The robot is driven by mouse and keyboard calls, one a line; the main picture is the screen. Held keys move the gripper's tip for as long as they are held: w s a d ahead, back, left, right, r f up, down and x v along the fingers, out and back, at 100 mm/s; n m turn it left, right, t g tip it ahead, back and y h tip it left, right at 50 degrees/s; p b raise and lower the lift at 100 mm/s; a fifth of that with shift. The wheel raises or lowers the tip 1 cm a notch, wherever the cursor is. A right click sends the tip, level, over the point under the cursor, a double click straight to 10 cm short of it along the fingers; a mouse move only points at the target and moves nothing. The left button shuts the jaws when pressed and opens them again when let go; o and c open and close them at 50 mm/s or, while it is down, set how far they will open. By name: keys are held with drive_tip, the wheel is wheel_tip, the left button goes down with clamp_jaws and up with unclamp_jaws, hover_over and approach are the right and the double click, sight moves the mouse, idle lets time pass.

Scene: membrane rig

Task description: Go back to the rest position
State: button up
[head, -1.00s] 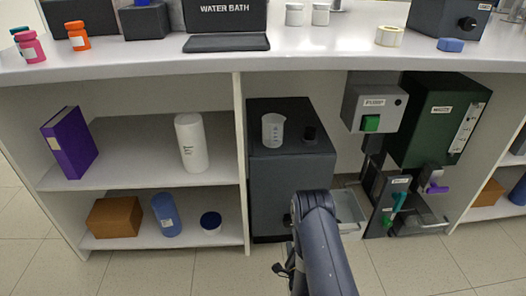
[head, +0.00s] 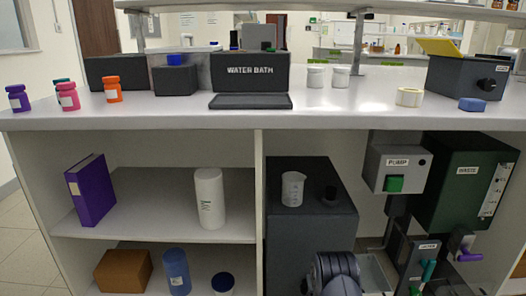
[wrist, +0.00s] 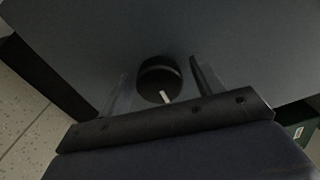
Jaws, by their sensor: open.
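My gripper (wrist: 160,72) is open in the wrist view, with one finger on each side of a round black knob (wrist: 152,72). The knob has a white mark and sits on a dark grey face. I cannot tell whether the fingers touch it. In the head view my arm comes up from the bottom edge in front of the dark grey box (head: 310,235). The arm hides part of that box, and my fingers do not show there.
A clear beaker (head: 292,188) stands on the dark box. The grey pump (head: 396,168) and green waste unit (head: 462,185) are to its right. Shelves to the left hold a purple binder (head: 90,190) and a white bottle (head: 209,198). The worktop (head: 340,115) overhangs.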

drive_tip(key=shift+s, duration=0.1)
drive_tip(key=s+p, duration=0.4)
drive_tip(key=s, duration=0.7)
drive_tip(key=w+b, duration=0.4)
drive_tip(key=w, duration=0.7)
drive_tip(key=shift+w, duration=0.2)
drive_tip(key=n, duration=0.3)
drive_tip(key=shift+s+n, duration=0.1)
drive_tip(key=shift+n, duration=0.2)
drive_tip(key=n, duration=0.4)
drive_tip(key=shift+n, duration=0.4)
drive_tip(key=n, duration=0.4)
drive_tip(key=shift+r+n, duration=0.1)
drive_tip(key=shift+n, duration=0.2)
drive_tip(key=n, duration=0.4)
drive_tip(key=shift+a, duration=0.1)
drive_tip(key=s+p, duration=0.1)
drive_tip(key=s, duration=0.1)
drive_tip(key=shift+s+n, duration=0.3)
drive_tip(key=shift+s, duration=0.05)
